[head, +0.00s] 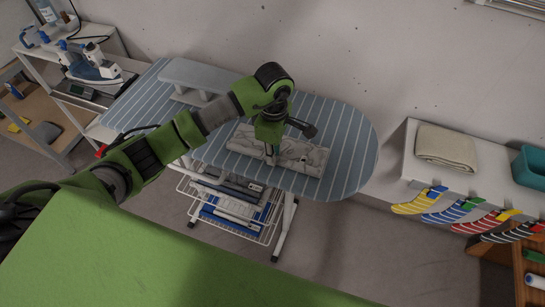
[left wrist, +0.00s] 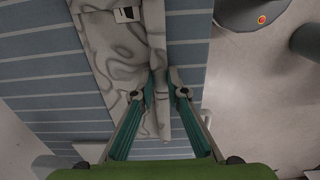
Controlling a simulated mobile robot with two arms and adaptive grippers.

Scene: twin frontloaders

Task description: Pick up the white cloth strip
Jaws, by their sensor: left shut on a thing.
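A white cloth strip with grey marbled swirls (head: 305,157) lies on the blue striped ironing board. It also fills the upper middle of the left wrist view (left wrist: 112,48), where a small black and white label shows on it. My left gripper (head: 271,158) points down at the strip. In the left wrist view, its teal-lined fingers (left wrist: 162,88) are on both sides of a narrow raised length of marbled cloth and shut on it. I cannot tell whether this length is a fold or a separate edge. The cloth still rests on the board. My right gripper is not in view.
The ironing board (head: 345,135) carries a grey sleeve board (head: 203,75) at its left. A wire rack (head: 235,208) hangs below. An iron (head: 92,65) stands on the left shelf. A folded beige cloth (head: 446,147) and teal bin (head: 530,166) are on the right shelf.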

